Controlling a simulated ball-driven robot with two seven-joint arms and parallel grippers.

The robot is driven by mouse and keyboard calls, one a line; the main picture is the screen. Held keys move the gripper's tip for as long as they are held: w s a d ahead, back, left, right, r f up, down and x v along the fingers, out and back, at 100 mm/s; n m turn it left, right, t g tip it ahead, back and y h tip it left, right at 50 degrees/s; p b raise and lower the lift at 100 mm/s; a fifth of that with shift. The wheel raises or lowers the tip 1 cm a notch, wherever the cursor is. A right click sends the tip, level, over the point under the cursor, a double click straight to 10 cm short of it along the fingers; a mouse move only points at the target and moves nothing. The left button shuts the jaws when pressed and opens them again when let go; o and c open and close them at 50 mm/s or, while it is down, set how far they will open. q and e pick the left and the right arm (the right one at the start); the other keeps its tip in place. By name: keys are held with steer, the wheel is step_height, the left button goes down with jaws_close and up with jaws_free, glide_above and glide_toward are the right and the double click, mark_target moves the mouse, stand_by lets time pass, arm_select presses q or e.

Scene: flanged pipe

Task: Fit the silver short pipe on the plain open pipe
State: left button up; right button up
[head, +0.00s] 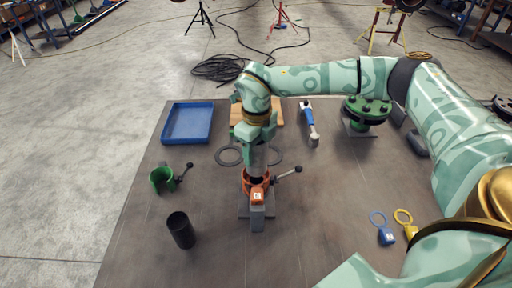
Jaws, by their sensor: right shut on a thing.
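My right gripper (257,168) points down near the middle of the table, above the upright pipe stand. It is shut on a grey piece that looks like the silver short pipe, mostly hidden by the fingers and hand. An orange ring clamp (246,184) with a black lever sits around the place just below the fingers. The plain open pipe is mostly hidden there by the gripper and clamp; I cannot tell whether the two pipes touch. My left gripper is not in view.
A dark short pipe (181,230) stands at the front left, near a green clamp (161,180). A blue tray (187,123), grey rings (228,156), a blue-handled tool (310,125) and a green flanged pipe (366,112) lie farther back. Blue (385,235) and yellow (410,230) tags lie right.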

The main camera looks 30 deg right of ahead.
mark_target(257, 160)
steer(key=shift+r, duration=0.15)
steer(key=shift+p, duration=0.45)
stand_by(0.6)
steer(key=shift+f+b, duration=0.6)
steer(key=shift+f, duration=1.1)
steer(key=shift+f, duration=0.5)
steer(key=o, duration=1.3)
